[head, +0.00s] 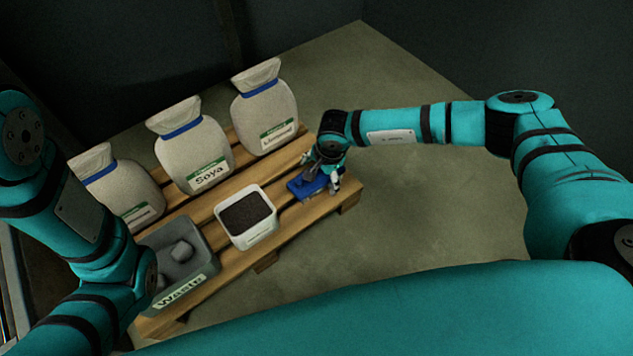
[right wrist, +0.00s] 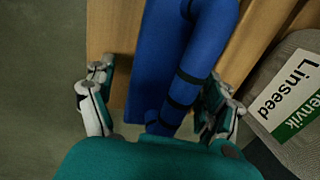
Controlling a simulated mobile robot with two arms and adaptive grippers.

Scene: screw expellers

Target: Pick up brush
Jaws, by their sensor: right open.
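The blue brush (head: 308,188) lies at the right end of the wooden pallet. In the right wrist view the blue brush (right wrist: 190,65) shows a handle with dark bands. My right gripper (head: 326,175) is right over the brush in the head view and covers part of it. In the right wrist view my right gripper (right wrist: 156,90) is open, with one finger on each side of the brush. I cannot tell whether either finger touches it. My left arm enters from the left, but its gripper is not seen.
The pallet (head: 228,266) also holds a grey waste bin (head: 205,262) with grey lumps, a white tub (head: 265,229) of dark material, and three sacks, including the Soya sack (head: 196,146) and the Linseed sack (head: 264,105). The Linseed sack is close beside the right gripper. Floor right of the pallet is clear.

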